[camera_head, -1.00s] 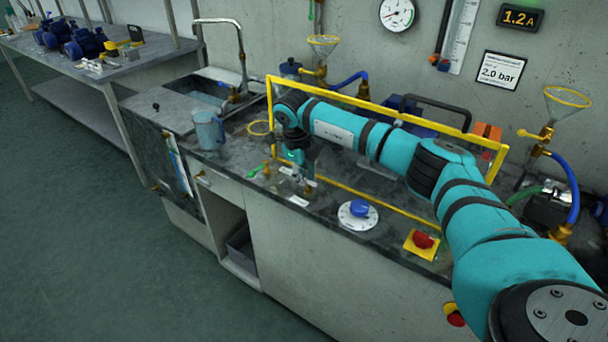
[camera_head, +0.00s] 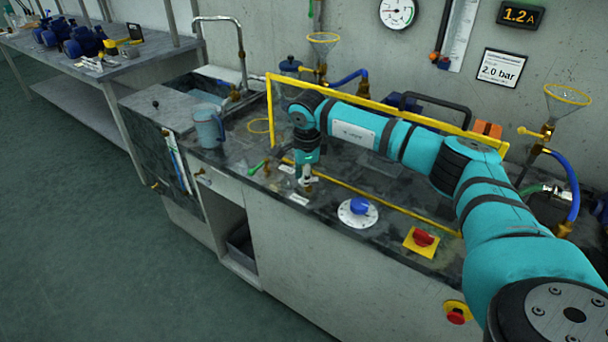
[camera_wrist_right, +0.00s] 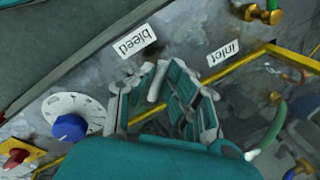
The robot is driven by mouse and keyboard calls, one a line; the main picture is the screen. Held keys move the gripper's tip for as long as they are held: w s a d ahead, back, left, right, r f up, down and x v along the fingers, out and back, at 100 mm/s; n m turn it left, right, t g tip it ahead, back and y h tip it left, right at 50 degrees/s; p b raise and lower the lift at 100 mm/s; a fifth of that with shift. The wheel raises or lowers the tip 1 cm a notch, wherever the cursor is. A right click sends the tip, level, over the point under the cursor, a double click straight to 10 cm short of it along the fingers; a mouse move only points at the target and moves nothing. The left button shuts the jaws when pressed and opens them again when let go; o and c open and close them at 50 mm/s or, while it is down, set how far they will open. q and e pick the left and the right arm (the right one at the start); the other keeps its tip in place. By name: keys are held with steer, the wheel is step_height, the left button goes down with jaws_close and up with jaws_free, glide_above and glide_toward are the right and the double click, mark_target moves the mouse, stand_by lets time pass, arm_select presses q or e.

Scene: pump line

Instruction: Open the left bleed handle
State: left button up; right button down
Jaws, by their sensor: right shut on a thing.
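The left bleed handle (camera_head: 306,188) is at the front of the bench in the head view, beside the white "bleed" label (camera_head: 299,199). It is mostly hidden by my right gripper (camera_head: 306,178), which points down from above and is shut on it. In the right wrist view the fingers of my right gripper (camera_wrist_right: 156,82) come together just below the "bleed" label (camera_wrist_right: 134,40). The held part is hardly visible there. The "inlet" label (camera_wrist_right: 223,54) lies to the right. My left gripper is not in view.
A green-handled brass valve (camera_head: 265,168) stands just left of the gripper. A blue dial (camera_head: 359,208) and a red switch on a yellow plate (camera_head: 423,239) are to the right. A jug (camera_head: 208,127) stands left.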

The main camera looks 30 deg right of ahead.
steer(key=n, duration=0.4)
steer(key=shift+s+d+n+y, duration=0.1)
steer(key=shift+s+n+y, duration=0.2)
steer(key=shift+y, duration=0.1)
steer(key=shift+s+d+n+y+b, duration=0.1)
steer(key=shift+n+y+b, duration=0.35)
steer(key=shift+n, duration=1.85)
steer(key=shift+r, duration=0.1)
steer(key=c, duration=1.4)
jaws_free()
steer(key=shift+o, duration=0.2)
step_height(320, 180, up, 12)
steer(key=s, duration=0.2)
steer(key=shift+s+d, duration=0.15)
steer(key=shift+d, duration=0.3)
